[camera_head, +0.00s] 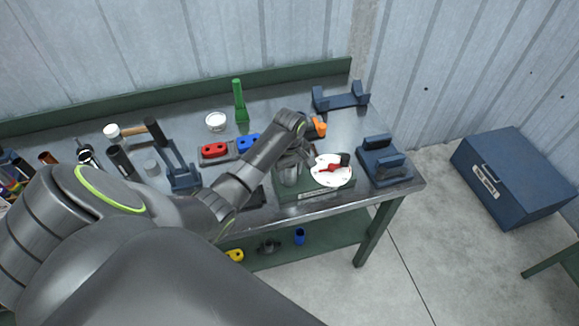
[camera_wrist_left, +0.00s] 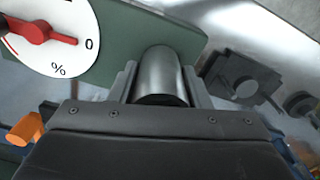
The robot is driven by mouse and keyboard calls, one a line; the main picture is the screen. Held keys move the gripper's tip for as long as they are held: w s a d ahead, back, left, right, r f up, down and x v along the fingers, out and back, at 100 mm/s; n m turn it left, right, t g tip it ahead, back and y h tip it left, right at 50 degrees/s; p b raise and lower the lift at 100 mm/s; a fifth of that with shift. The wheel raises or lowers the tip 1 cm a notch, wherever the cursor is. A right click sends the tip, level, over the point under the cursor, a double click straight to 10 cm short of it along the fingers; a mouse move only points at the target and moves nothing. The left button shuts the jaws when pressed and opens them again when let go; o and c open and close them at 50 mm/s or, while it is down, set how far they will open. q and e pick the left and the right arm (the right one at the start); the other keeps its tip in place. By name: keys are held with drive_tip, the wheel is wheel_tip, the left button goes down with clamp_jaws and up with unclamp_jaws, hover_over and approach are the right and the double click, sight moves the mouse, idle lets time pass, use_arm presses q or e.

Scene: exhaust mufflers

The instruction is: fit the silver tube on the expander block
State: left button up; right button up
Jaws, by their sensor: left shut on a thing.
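The silver tube (camera_wrist_left: 160,77) is between the two fingers of my left gripper (camera_wrist_left: 160,82) in the left wrist view, with its near rim toward the camera. In the head view the tube (camera_head: 289,174) stands roughly upright over the left part of the green expander block (camera_head: 318,194), and my left gripper (camera_head: 292,160) is around its upper part. The block's green surface (camera_wrist_left: 140,35) lies behind the tube in the wrist view. I cannot tell whether the tube is seated, as its lower end and the block's fitting are hidden. My right gripper is not in view.
A white dial (camera_head: 332,172) with a red pointer is on the block, right beside the tube. A dark blue stand (camera_head: 384,163) is to the right. Red (camera_head: 214,151) and blue (camera_head: 248,142) pieces and an orange part (camera_head: 317,126) lie behind.

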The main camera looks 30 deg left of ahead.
use_arm(q)
drive_tip(key=shift+f, duration=0.15)
drive_tip(key=o, duration=1)
